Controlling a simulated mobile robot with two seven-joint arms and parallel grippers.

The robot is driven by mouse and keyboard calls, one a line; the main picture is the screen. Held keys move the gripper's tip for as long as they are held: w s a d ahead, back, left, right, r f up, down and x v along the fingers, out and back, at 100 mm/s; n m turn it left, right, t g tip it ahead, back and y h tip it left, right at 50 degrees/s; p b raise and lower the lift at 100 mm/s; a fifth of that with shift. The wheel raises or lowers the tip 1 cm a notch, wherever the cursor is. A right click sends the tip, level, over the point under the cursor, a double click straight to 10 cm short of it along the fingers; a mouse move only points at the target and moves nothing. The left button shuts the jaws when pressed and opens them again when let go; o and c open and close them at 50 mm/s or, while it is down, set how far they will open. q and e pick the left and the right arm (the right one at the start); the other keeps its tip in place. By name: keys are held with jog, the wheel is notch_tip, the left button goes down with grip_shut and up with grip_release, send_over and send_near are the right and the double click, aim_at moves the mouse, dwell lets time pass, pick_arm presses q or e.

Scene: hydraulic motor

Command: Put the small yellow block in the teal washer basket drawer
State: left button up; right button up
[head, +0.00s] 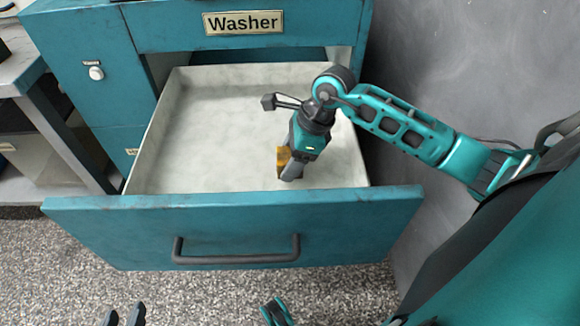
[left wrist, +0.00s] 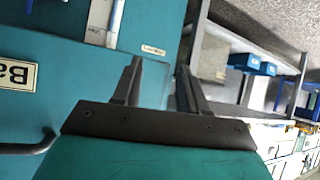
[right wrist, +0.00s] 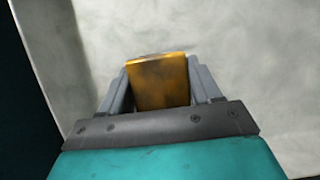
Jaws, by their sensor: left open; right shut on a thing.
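The teal washer drawer (head: 232,230) is pulled open below the "Washer" label, and its pale inside shows. My right gripper (head: 288,172) is inside the drawer's outline, near the front panel, pointing down. It is shut on the small yellow block (right wrist: 158,82), which sits between both fingers in the right wrist view. In the head view the block (head: 282,158) is partly hidden by the gripper. I cannot tell whether the block touches the drawer floor. My left gripper (head: 124,316) is open and empty at the bottom edge of the head view; its fingers (left wrist: 155,85) stand apart in the left wrist view.
The teal cabinet (head: 85,70) stands behind and left of the drawer. A grey wall (head: 470,70) is at the right. A workbench (head: 20,75) stands at the far left. The drawer floor (head: 215,130) looks otherwise empty. Blue bins (left wrist: 255,63) show in the left wrist view.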

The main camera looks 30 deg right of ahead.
jog(key=shift+f, duration=1.3)
jog(key=shift+f+b, duration=0.1)
jog(key=shift+b, duration=0.25)
jog(key=o, duration=1.4)
